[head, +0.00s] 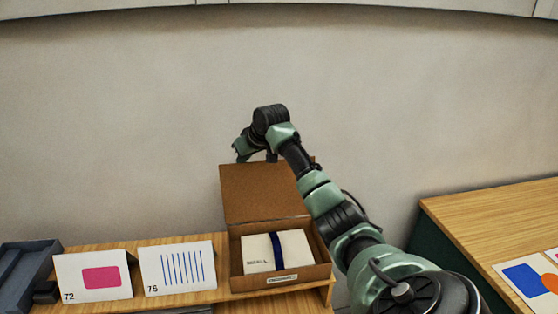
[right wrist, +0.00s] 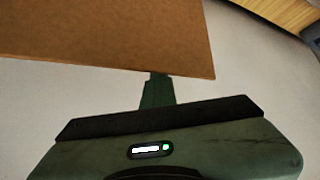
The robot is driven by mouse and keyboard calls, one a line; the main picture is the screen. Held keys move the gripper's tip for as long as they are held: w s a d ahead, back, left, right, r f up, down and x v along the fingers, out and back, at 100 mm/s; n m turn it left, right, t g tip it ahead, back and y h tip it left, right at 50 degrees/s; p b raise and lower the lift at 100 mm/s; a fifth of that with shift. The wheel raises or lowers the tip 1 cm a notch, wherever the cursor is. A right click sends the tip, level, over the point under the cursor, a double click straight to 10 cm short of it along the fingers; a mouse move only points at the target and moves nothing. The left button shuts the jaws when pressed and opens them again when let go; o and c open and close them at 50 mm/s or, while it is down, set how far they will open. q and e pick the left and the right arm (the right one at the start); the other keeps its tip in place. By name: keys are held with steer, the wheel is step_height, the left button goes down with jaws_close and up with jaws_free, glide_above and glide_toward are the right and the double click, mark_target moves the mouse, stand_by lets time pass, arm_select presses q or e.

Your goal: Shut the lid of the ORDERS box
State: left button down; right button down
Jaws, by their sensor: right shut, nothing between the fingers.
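The brown cardboard box (head: 235,272) stands on the wooden table with its lid (head: 255,192) up and open at the back. The small label (head: 283,280) on its front is too small to read surely. A white packet (head: 290,250) with a dark blue band lies inside. My right gripper (head: 256,158) is shut and empty, at the lid's top edge, partly hidden behind it. In the right wrist view the shut fingers (right wrist: 157,90) reach the edge of the brown lid (right wrist: 110,32); I cannot tell whether they touch it. My left gripper is not in view.
Left of the box stand a card with a pink shape (head: 92,276), a card with blue stripes (head: 178,267) and a dark grey tray (head: 25,275). Another wooden table (head: 480,215) with picture cards is at right. A plain wall rises behind.

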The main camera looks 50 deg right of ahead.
mark_target(245, 166)
steer(key=f, duration=0.3)
steer(key=shift+s+a+g, duration=0.35)
steer(key=shift+g, duration=0.05)
steer(key=s+a+p, duration=0.2)
steer(key=s+a, duration=0.5)
steer(key=s, duration=0.1)
steer(key=shift+s+p, duration=0.35)
stand_by(0.8)
steer(key=shift+r, duration=0.1)
step_height(245, 166, up, 8)
steer(key=shift+w+r, duration=0.15)
steer(key=shift+w, duration=0.05)
stand_by(0.8)
steer(key=shift+d, duration=0.1)
stand_by(1.3)
